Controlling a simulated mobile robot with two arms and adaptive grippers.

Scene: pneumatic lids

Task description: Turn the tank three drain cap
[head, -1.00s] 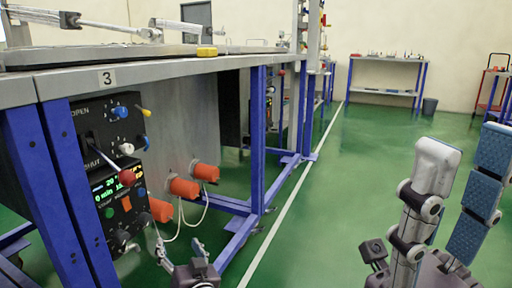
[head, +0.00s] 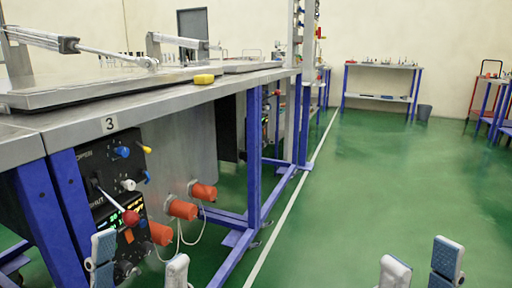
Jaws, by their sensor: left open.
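Three orange drain caps stick out from the grey tank wall (head: 180,150) under the bench marked 3 (head: 109,123): a far cap (head: 204,191), a middle cap (head: 182,209) and a near cap (head: 160,233). Pale cords hang by them. I cannot tell which one is tank three's. My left gripper (head: 140,264) is open at the bottom left, below and in front of the control panel, with its fingers wide apart and nothing between them. My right gripper (head: 420,268) is open and empty at the bottom right, over the floor. Both palms are out of the picture.
A black control panel (head: 88,165) with a red-knobbed lever (head: 130,217) and blue knobs is left of the caps. Blue bench legs (head: 254,160) stand close behind them. The green floor (head: 370,190) at right is clear.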

